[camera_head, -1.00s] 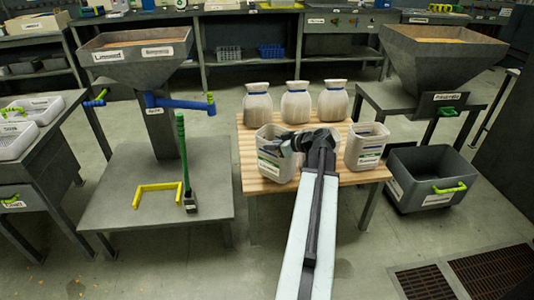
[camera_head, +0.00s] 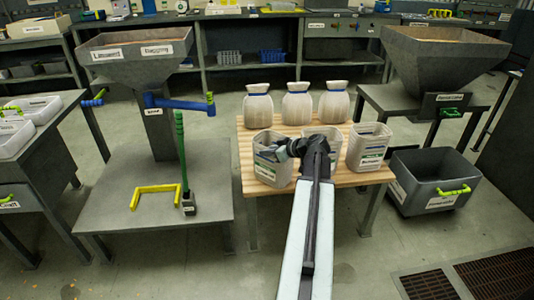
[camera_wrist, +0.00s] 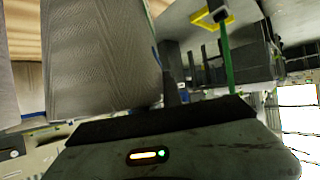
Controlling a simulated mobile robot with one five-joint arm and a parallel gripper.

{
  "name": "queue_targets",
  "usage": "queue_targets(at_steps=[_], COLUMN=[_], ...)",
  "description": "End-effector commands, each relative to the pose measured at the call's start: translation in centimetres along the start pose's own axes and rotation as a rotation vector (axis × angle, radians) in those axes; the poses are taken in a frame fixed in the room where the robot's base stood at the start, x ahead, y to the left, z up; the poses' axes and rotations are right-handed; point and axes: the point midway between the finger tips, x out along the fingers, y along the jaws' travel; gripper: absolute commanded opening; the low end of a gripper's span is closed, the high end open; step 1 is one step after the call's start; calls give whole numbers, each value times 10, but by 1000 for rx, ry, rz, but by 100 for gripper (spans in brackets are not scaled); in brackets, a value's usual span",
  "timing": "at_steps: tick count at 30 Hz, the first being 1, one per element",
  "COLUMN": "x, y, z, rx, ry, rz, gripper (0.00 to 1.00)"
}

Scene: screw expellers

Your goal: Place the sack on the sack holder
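Three open-topped pale sacks stand at the front of the wooden table: a left one (camera_head: 268,172), a middle one (camera_head: 333,140) partly hidden behind my arm, and a right one (camera_head: 367,148). My gripper (camera_head: 283,151) is at the upper right side of the left open sack, overlapping its rim in view. In the wrist view a pale woven sack (camera_wrist: 100,60) fills the upper left beside a dark finger; the finger gap is hidden. A yellow U-shaped bracket (camera_head: 155,188), possibly the sack holder, lies on the grey platform at left. It also shows in the wrist view (camera_wrist: 211,18).
Three tied sacks (camera_head: 298,104) stand at the table's back. A green upright lever (camera_head: 181,155) stands beside the bracket. A hopper (camera_head: 140,55) rises behind the platform. A grey bin (camera_head: 430,180) is right of the table. The platform's front (camera_head: 145,220) is bare.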

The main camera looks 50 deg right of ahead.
Motion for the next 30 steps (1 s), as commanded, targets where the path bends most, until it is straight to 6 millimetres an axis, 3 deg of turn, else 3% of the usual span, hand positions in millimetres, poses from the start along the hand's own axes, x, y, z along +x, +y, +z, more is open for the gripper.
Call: queue_targets(at_steps=[13,24,30], x=[-7,-94,-119], y=[0,-1,0], z=[-6,-8,-6], rx=[0,1,0], ry=[0,0,0], rz=[0,1,0], gripper=[27,27,27])
